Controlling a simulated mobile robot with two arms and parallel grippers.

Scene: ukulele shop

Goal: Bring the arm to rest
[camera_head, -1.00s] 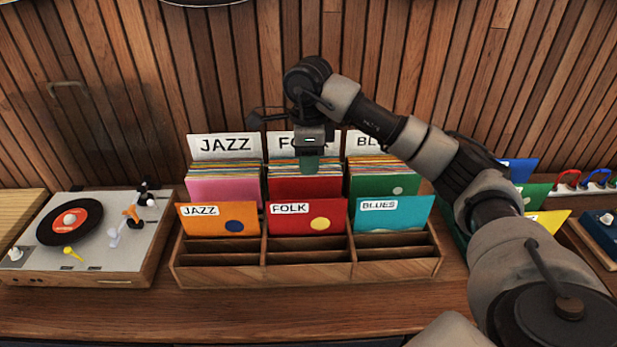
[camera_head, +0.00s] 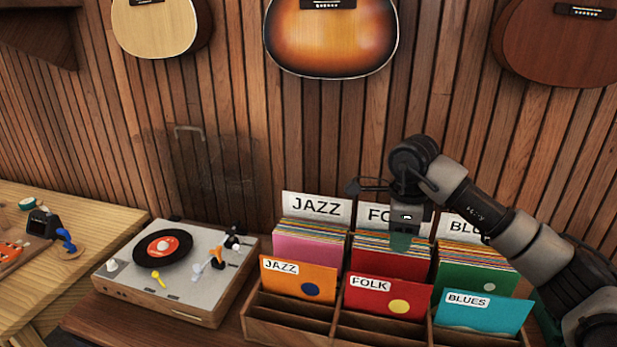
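My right arm (camera_head: 510,235) comes in from the right. Its gripper (camera_head: 401,242) points down over the FOLK section of the record crate (camera_head: 385,328), in front of the FOLK divider card (camera_head: 378,214). A small dark teal patch shows at its lower end; I cannot tell whether this is the fingers or something held. Whether the fingers are open or shut does not show. My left gripper is out of view.
The crate holds JAZZ (camera_head: 298,278), FOLK (camera_head: 388,297) and BLUES (camera_head: 485,312) sleeves, with empty front slots. A turntable (camera_head: 205,285) stands to its left. A wooden table (camera_head: 95,232) is further left. Several guitars, including a sunburst one (camera_head: 330,38), hang on the slatted wall.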

